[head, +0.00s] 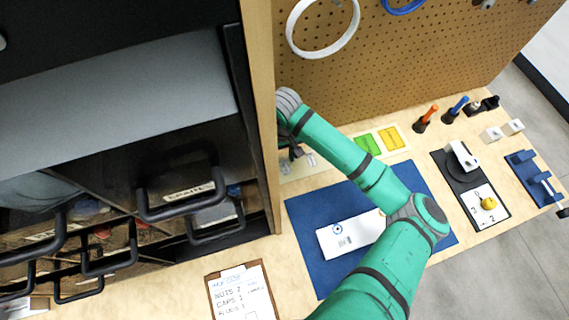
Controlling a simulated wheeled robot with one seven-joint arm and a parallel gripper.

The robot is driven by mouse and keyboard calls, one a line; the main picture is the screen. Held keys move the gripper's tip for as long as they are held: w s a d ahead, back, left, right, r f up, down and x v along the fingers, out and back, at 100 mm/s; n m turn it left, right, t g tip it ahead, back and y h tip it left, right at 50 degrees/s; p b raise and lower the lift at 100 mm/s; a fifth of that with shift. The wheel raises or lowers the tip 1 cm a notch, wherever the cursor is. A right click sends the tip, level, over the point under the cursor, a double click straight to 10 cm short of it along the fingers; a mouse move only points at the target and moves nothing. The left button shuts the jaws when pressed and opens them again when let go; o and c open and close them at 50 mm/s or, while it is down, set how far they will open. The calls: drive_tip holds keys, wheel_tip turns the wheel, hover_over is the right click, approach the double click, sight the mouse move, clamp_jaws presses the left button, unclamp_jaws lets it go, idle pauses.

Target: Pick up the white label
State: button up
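My gripper (297,160) is at the back left of the bench, beside the wooden post, pointing down. Its two fingertips look apart, with nothing clear between them. A pale strip (324,171) lies on the bench by the fingers and runs behind my arm. A green label (367,144) and a yellow label (392,139) lie to the right along the same row. I cannot make out the white label for certain; the pale area under my gripper is small and partly covered by the fingers and arm.
A blue mat (307,230) holds a white analyser casing (350,234) under my arm. A clipboard (240,290) lies in front. Black-handled drawers (180,200) and a wooden post (262,100) stand left. A pegboard (400,70) rises behind. Tools, a black board and a blue fixture (533,178) are right.

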clamp_jaws()
